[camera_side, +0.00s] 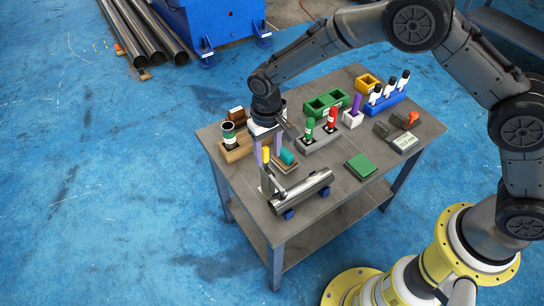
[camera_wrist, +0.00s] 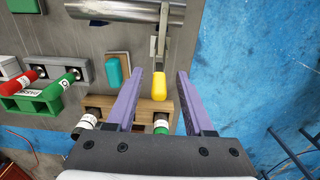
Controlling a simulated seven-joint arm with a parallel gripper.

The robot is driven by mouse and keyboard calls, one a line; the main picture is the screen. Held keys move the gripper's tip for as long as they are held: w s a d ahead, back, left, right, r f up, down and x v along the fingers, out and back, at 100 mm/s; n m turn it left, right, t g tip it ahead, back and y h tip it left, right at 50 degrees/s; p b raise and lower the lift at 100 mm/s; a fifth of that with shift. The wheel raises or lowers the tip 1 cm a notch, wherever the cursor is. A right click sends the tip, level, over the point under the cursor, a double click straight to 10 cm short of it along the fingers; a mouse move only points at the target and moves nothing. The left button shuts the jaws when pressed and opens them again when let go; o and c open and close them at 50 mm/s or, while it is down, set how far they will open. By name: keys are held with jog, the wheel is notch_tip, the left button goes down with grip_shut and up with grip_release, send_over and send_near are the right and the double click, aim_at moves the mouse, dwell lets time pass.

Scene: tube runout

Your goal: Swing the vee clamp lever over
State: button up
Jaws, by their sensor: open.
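The steel tube (camera_side: 305,190) lies on small blue supports at the table's near left; it also crosses the top of the wrist view (camera_wrist: 125,11). The vee clamp lever, a grey metal arm with a yellow grip (camera_side: 266,155), stands raised at the tube's left end in the side view. In the wrist view its yellow grip (camera_wrist: 159,87) points toward my gripper. My gripper (camera_wrist: 158,75) is open, its two purple fingers on either side of the yellow grip with gaps showing. In the side view my gripper (camera_side: 267,148) is over the lever end.
A wooden block (camera_side: 238,151) with a dark-topped tube stands beside my gripper. A teal piece (camera_side: 287,156) sits on a small board nearby. A grey rack (camera_side: 320,138) holds green and red markers. A green pad (camera_side: 361,166) lies right of the tube; bare tabletop surrounds it.

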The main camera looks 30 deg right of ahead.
notch_tip(320, 180, up, 2)
jog(key=shift+w+r, duration=0.1)
jog(key=shift+r, duration=2.5)
jog(key=shift+r, duration=0.1)
